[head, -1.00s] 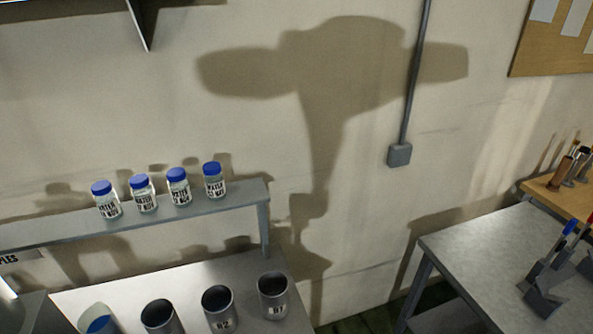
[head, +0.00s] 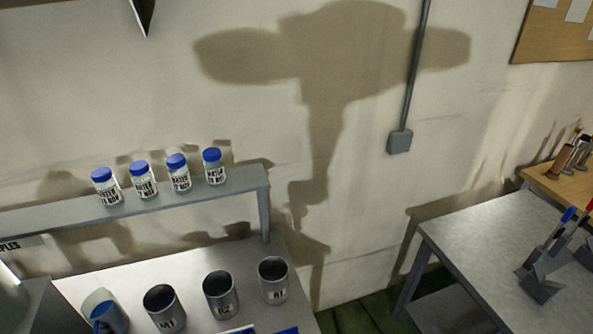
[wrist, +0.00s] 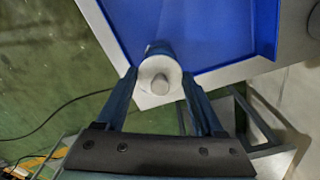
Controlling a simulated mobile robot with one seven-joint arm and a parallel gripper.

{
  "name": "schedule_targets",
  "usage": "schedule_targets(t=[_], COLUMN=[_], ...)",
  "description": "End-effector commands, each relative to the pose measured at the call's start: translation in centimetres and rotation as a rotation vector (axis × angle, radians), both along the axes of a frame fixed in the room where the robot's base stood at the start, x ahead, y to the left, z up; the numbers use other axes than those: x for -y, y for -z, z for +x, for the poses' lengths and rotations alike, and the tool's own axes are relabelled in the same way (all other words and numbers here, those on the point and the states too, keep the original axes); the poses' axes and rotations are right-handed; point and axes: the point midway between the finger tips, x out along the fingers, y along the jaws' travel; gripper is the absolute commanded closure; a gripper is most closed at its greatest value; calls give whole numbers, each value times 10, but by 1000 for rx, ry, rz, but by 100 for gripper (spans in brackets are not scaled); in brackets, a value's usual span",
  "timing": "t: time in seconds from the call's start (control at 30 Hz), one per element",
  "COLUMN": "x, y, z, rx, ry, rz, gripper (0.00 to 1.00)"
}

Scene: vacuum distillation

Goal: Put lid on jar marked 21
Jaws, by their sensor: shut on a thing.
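My gripper (wrist: 160,80) shows in the wrist view, with a dark finger on each side of a pale round lid (wrist: 160,68) with a small knob in its middle. The gripper is shut on this lid. A bit of dark blue shows just behind the lid's upper edge; I cannot tell what it belongs to. The lid is in front of the near edge of a blue tray (wrist: 225,35). My gripper is outside the head view.
Several metal cups (head: 274,281) stand on the grey bench (head: 200,268). Several blue-capped jars labelled as water (head: 215,170) stand on the raised shelf (head: 235,185). A metal table (head: 490,250) is at the right. Floor shows between bench and table.

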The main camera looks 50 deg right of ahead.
Motion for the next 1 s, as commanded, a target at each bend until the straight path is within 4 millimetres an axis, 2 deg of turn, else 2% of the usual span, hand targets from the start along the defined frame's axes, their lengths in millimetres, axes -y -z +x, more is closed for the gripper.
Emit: schedule_targets(t=[0.17,0.2,0.37,0.77,1.0], x=[0,0,0,0,0], y=[0,0,0,-1,-13], z=[0,0,0,0,0], rx=[1,1,1,1,1], ry=[0,0,0,0,0], rz=[-1,-1,-1,-1,-1], gripper=[83,29,0,0,0])
